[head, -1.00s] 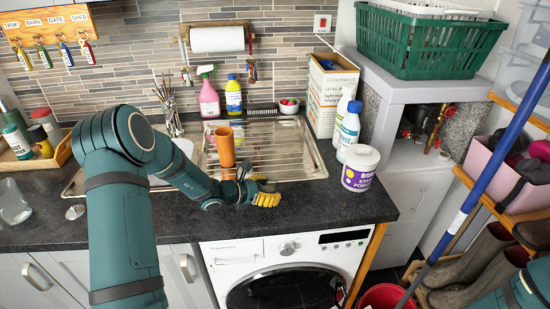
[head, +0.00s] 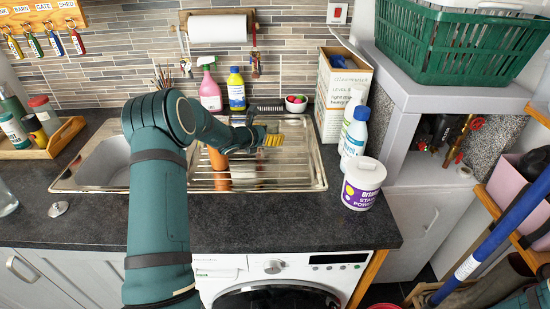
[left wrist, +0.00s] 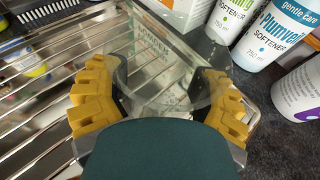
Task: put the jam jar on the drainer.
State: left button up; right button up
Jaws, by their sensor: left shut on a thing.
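My left gripper (head: 274,140) is over the ribbed steel drainer (head: 298,172), towards its back. In the left wrist view its yellow fingers (left wrist: 162,100) are shut on a clear glass thing (left wrist: 165,75), which looks like the jam jar. The drainer's bars (left wrist: 35,110) show below and to the left of it. The glass is barely visible in the head view, and I cannot tell whether it touches the drainer. My right gripper is out of view.
Softener bottles (head: 354,135) and a white tub (head: 363,184) stand right. Another clear glass vessel (head: 6,196) is far left.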

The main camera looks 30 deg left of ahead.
aim_at(264, 146)
pick_arm(q)
jog(key=f, duration=0.4)
jog(key=shift+s+a+f, duration=0.1)
jog(key=shift+s+f, duration=0.05)
jog(key=shift+s, duration=0.15)
jog(key=shift+w+f, duration=0.15)
jog(key=shift+f, duration=1.95)
jog(key=shift+b, duration=0.35)
jog(key=o, duration=1.3)
jog(key=shift+f, duration=0.1)
jog(key=shift+o, duration=0.2)
